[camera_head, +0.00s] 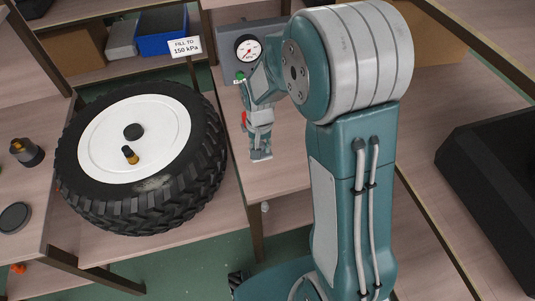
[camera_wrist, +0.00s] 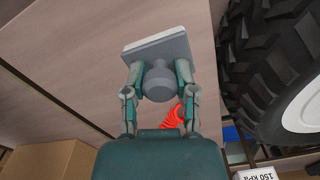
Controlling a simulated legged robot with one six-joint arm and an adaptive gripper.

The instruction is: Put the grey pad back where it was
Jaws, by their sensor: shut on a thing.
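The grey pad (camera_wrist: 155,50) is a flat square plate with a round knob on it. In the wrist view, my gripper (camera_wrist: 156,80) has one finger on each side of the knob and is shut on it. The plate sticks out beyond the fingertips over a wood surface. In the head view, my gripper (camera_head: 259,137) points down over the wood bench to the right of the wheel. The pad (camera_head: 261,156) shows small and grey at its lower end. I cannot tell whether the pad touches the bench.
A pressure gauge (camera_head: 248,48) and a "FILL TO 150 kPa" sign (camera_head: 186,47) are behind. A red coiled hose (camera_wrist: 173,118) is near the fingers. A black box (camera_head: 495,190) is at right.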

